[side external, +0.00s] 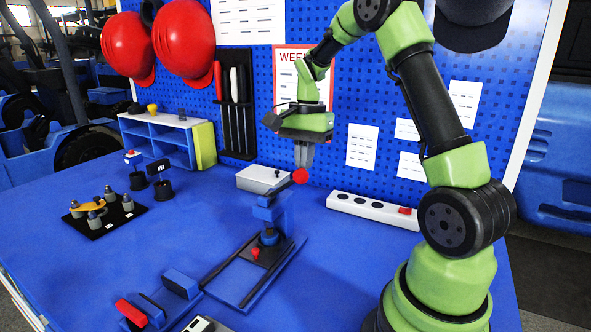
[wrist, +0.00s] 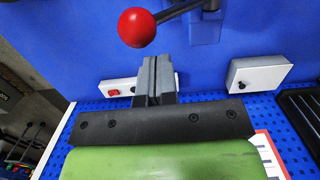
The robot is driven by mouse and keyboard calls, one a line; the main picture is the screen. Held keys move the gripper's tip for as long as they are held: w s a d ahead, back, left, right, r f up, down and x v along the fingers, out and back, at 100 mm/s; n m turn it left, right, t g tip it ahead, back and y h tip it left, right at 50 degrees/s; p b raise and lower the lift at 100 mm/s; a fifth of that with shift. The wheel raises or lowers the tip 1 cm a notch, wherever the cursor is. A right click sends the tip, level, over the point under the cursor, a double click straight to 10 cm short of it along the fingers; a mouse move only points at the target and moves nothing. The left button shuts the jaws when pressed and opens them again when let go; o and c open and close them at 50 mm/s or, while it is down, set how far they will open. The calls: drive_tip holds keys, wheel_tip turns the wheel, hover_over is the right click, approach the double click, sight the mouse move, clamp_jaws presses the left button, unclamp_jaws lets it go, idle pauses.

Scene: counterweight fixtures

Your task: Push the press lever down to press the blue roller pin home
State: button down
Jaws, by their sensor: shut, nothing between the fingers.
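The press lever ends in a red ball knob (side external: 300,175); the wrist view also shows the red ball (wrist: 136,27) on its dark rod (wrist: 178,11). The blue press (side external: 272,208) stands on the table, its lever raised toward the back. My gripper (side external: 303,165) is shut and empty, pointing down, with its fingertips just above the ball. In the wrist view the grey fingertips (wrist: 153,60) lie close to the ball; I cannot tell whether they touch. The blue roller pin is not clearly distinguishable under the press head.
A white power strip (side external: 372,210) and a white box (side external: 262,178) lie behind the press near the pegboard. A black plate with several pegs (side external: 107,222) sits left. A blue fixture with a red handle (side external: 132,312) is at the front.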

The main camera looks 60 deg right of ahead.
wheel_tip(320, 180, up, 8)
drive_tip(key=shift+d+r, duration=0.15)
drive_tip(key=shift+d, duration=0.3)
drive_tip(key=s+a+r+n+t, duration=0.1)
drive_tip(key=s+a+n+t, duration=0.2)
drive_tip(key=s+a+n, duration=0.3)
drive_tip(key=s+a+r+n+t, duration=0.1)
drive_tip(key=s+a+n+t, duration=0.3)
drive_tip(key=a, duration=1)
drive_tip(key=s+n, duration=0.3)
drive_tip(key=shift+s+r+n+y, duration=0.2)
drive_tip(key=shift+n+y, duration=0.1)
drive_tip(key=shift+y, duration=0.1)
